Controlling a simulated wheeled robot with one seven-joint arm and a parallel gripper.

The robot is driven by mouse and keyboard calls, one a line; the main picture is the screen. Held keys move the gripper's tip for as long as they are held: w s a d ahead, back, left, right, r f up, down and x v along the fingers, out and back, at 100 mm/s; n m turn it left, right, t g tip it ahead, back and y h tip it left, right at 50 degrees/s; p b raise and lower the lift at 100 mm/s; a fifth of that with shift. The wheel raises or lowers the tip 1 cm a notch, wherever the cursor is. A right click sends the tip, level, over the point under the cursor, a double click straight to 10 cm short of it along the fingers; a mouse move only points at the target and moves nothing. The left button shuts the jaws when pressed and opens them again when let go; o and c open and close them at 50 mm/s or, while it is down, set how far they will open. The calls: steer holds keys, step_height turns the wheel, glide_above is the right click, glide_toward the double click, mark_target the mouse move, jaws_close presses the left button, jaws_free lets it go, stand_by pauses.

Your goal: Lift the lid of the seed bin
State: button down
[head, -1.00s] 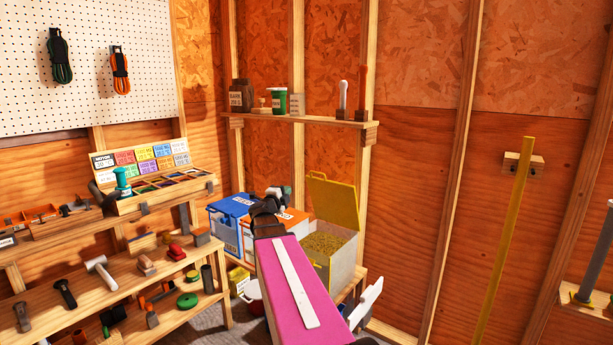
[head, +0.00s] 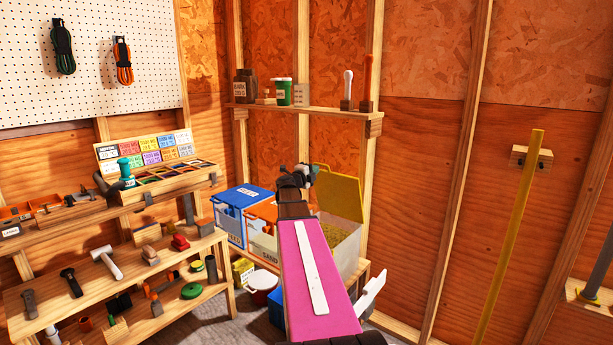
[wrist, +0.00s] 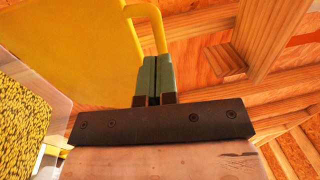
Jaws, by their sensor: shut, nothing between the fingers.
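The bin with the yellow lid (head: 342,196) is at the right end of the row of bins in the head view. Its lid stands raised, leaning back toward the wall. Yellow grain fills the bin, also visible in the wrist view (wrist: 22,112). The lid's inner face (wrist: 70,40) and its yellow loop handle (wrist: 150,14) show close up in the wrist view. My gripper (wrist: 155,66) is shut and empty, its fingertips beside the lid's edge, close to the handle. Whether they touch is unclear. In the head view my arm hides the bin's left side.
A blue bin (head: 233,222) and an orange bin marked sand (head: 258,243) stand left of it. A wall shelf (head: 305,109) with jars and tools is above. A tool bench (head: 110,275) stands at left. A yellow pole (head: 510,230) is at right.

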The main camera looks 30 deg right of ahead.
steer(key=shift+x, duration=1.25)
steer(key=shift+w+d+r, duration=0.25)
steer(key=shift+d+r, duration=0.05)
steer(key=shift+d, duration=0.3)
steer(key=shift+w+d+r, duration=0.25)
steer(key=shift+d+r, duration=0.05)
steer(key=shift+d, duration=0.25)
